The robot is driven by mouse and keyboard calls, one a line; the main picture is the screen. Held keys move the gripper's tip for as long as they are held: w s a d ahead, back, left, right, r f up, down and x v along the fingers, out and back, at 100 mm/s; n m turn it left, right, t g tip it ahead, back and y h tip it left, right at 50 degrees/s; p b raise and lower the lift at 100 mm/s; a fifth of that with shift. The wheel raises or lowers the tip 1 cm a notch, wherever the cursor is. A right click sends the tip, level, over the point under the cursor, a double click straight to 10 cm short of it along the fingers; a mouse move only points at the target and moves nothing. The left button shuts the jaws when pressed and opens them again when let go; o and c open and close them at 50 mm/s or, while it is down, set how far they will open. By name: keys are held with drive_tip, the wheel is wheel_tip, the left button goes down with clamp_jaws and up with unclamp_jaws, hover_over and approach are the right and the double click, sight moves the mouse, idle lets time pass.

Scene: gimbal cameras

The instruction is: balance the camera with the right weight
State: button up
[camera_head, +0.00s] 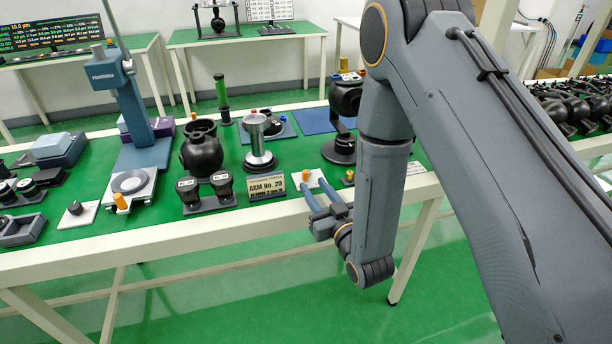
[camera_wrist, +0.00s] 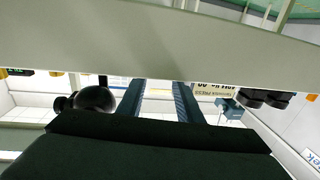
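A black camera-like unit (camera_head: 346,95) stands on a round black base at the right of the green-topped table, partly behind my arm, with a small brass piece (camera_head: 344,64) on top. Its balance cannot be judged. A small brass cylinder (camera_head: 348,176) and a white plate (camera_head: 315,178) with an orange peg sit near the front edge; which piece is the weight is unclear. My gripper (camera_head: 318,197) is at the table's front edge, its blue fingers apart and empty. The wrist view also shows my gripper (camera_wrist: 169,95) open, beside a pale beam.
The table edge (camera_head: 225,236) runs close to my gripper. A sign (camera_head: 265,187), twin black units (camera_head: 206,192), a metal cylinder (camera_head: 258,140) and a black sphere-like part (camera_head: 201,152) stand to the left. Open floor lies in front.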

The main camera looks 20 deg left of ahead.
sight(307, 176)
drive_tip(key=shift+p+x, duration=0.6)
drive_tip(key=shift+x, duration=2.9)
